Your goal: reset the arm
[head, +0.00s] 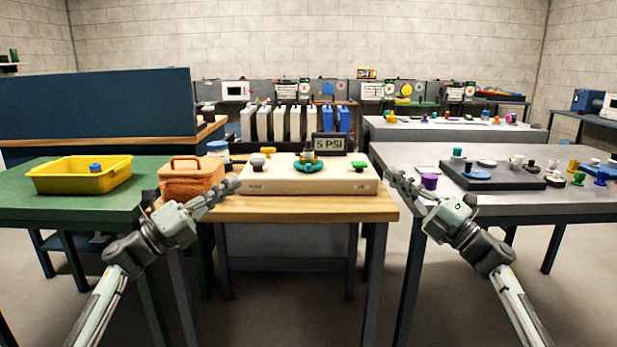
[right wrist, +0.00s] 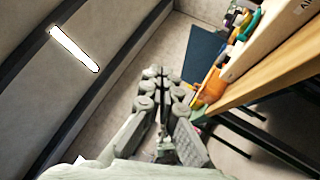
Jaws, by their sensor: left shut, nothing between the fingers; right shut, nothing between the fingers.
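My left gripper (head: 226,187) is shut and empty. In the head view it is in front of the orange tool bag, over the front left part of the wooden table (head: 300,207). My right gripper (head: 394,178) is shut and empty. It is in the air between the wooden table and the grey table on the right. In the right wrist view the fingers of my right gripper (right wrist: 160,78) are together with nothing between them. Both arms reach forward from the bottom corners.
A beige panel (head: 220,188) with a "5 PSI" display (head: 330,144) stands on the wooden table, beside the orange bag (head: 190,183). A yellow tray (head: 128,178) is on the green table (head: 60,205) at left. A dark board (head: 530,183) and several small parts lie on the grey table (head: 400,154).

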